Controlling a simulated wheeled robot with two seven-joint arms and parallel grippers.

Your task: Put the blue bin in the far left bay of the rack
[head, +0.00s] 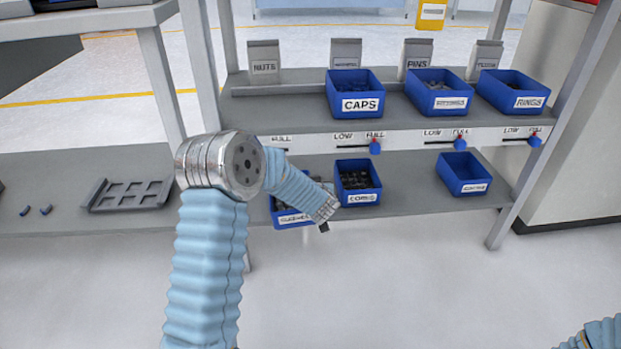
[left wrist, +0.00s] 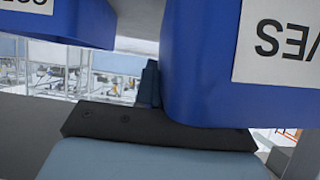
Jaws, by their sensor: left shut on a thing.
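The blue bin (head: 290,216) with a label that seems to read SLEEVES is at the lower shelf's front edge, mostly hidden behind my left arm. In the left wrist view the bin (left wrist: 215,90) fills the right side, its label inverted. My left gripper (head: 324,222) is shut on the bin; one dark finger (left wrist: 150,85) stands against its wall. Whether the bin touches the shelf is unclear. My right gripper is out of view.
CAPS (head: 357,105) and two other blue bins fill the upper shelf to the right. Below are a bin of dark parts (head: 358,197) and an empty-looking bin (head: 463,187). A slotted grey tray (head: 127,194) lies on the left bench. Rack posts flank the shelves.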

